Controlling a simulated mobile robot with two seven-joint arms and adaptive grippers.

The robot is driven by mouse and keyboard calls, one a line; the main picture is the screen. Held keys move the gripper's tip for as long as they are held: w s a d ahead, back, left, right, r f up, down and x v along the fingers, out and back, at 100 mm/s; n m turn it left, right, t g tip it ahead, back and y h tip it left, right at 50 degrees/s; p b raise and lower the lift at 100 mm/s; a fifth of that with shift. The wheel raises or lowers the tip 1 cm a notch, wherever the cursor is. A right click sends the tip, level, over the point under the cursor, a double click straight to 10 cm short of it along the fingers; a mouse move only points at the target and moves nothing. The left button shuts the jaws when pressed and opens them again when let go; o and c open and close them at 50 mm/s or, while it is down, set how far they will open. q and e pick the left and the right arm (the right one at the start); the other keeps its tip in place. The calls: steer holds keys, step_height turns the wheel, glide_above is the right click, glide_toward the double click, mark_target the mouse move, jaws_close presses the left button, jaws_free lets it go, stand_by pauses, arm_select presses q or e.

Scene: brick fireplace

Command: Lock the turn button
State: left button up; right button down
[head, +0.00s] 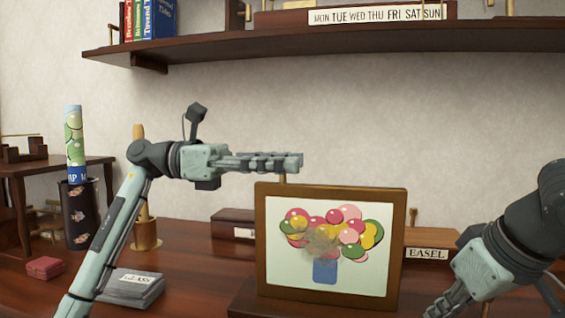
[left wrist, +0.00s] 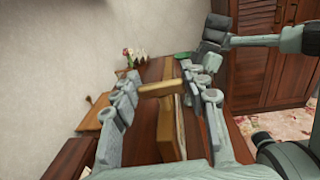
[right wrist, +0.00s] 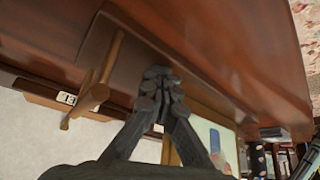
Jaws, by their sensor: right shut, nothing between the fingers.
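A framed picture of colorful balloons (head: 331,245) stands upright on the desk. A small brass-colored turn button (head: 283,178) shows at its top edge, left of the middle. It also shows in the left wrist view as a short light bar (left wrist: 162,89) lying across between the fingers, above the frame's edge (left wrist: 167,130). My left gripper (head: 300,162) is level just above the frame's top left; its fingers are apart around the bar, and contact cannot be told. My right gripper (head: 432,312) is low at the right of the frame, shut and empty, also in the right wrist view (right wrist: 158,88).
A block labelled EASEL (head: 428,253) with an upright peg (head: 412,217) stands right of the frame. A shelf (head: 330,42) runs above. A dark vase (head: 80,212), a wooden holder (head: 145,235) and a GLASS-labelled block (head: 132,286) stand at the left.

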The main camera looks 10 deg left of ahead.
arm_select(q)
steer(key=c, duration=0.5)
arm_select(e)
steer(key=shift+f, duration=0.3)
arm_select(q)
steer(key=shift+f+m+g, duration=0.1)
steer(key=shift+m+g, duration=0.4)
steer(key=shift+g, duration=0.3)
steer(key=o, duration=1.2)
arm_select(e)
steer(key=shift+s, duration=0.1)
arm_select(q)
steer(key=a, duration=1.2)
